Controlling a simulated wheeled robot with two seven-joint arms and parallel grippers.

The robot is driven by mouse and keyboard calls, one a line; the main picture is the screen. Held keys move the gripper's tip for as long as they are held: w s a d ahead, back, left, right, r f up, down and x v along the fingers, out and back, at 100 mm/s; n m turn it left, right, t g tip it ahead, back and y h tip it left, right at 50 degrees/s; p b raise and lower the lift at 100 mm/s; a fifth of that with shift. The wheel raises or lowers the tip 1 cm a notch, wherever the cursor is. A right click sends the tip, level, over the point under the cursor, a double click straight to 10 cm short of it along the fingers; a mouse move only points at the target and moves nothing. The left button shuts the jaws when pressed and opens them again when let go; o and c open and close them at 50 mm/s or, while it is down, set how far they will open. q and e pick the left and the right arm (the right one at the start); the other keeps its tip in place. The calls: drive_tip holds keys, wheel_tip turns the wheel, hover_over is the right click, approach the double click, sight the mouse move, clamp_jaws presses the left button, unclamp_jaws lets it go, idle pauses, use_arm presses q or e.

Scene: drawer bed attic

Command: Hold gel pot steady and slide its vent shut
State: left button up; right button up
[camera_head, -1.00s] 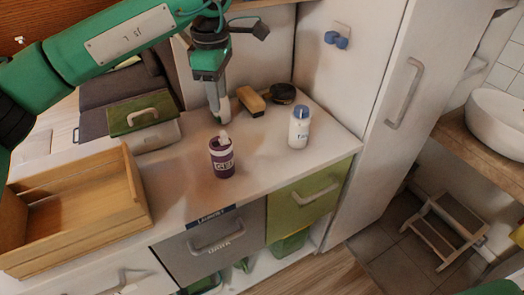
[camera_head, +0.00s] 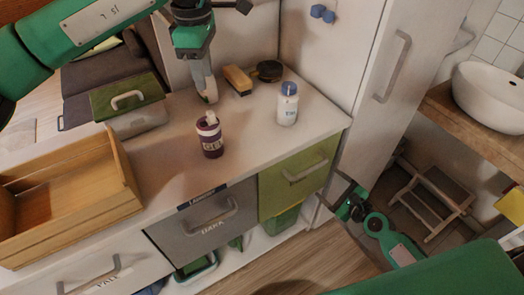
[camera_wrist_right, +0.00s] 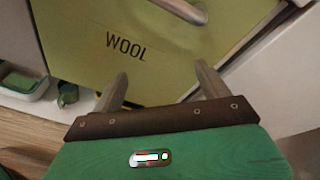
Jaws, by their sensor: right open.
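The gel pot (camera_head: 212,142) is a purple cup with a white GEL label and a pale piece on its top. It stands upright on the white counter in the head view. My left gripper (camera_head: 210,99) points down just behind the pot's top, seemingly apart from it; its finger gap cannot be made out. My right gripper (camera_head: 334,190) is low in front of the cabinet, right of the green drawer. In the right wrist view its two fingers (camera_wrist_right: 161,74) are apart and empty, facing the green drawer marked WOOL (camera_wrist_right: 150,30). The vent's position is too small to tell.
A white bottle with a blue cap (camera_head: 287,105) stands right of the pot. A brush (camera_head: 237,79) and a dark round tin (camera_head: 269,71) lie behind. A wooden crate (camera_head: 125,178) is at left. A tall cabinet (camera_head: 375,80) bounds the counter's right end.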

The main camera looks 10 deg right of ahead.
drive_tip(key=w+d+r+m+t, duration=0.1)
drive_tip(key=w+r+m+t, duration=0.1)
drive_tip(key=r+m, duration=0.6)
drive_tip(key=w+d+r+m+t, duration=0.15)
drive_tip(key=r+m, duration=0.35)
drive_tip(key=r, duration=0.5)
drive_tip(key=n+g+y, duration=0.8)
drive_tip(key=n+y, duration=0.3)
drive_tip(key=n, duration=0.3)
approach(211, 139)
drive_tip(key=d+f, duration=0.1)
drive_tip(key=w+d+f, duration=0.1)
drive_tip(key=d, duration=0.1)
drive_tip(key=shift+w+d+f, duration=0.15)
drive_tip(key=shift+f, duration=0.15)
drive_tip(key=shift+w+a+g, duration=0.2)
drive_tip(key=shift+a+g, duration=0.05)
drive_tip(key=shift+a, duration=0.35)
drive_tip(key=x, duration=1.2)
drive_tip(key=shift+w+a+f, duration=0.15)
drive_tip(key=shift+w+a, duration=0.05)
drive_tip(key=shift+a, duration=0.05)
drive_tip(key=c, duration=1.1)
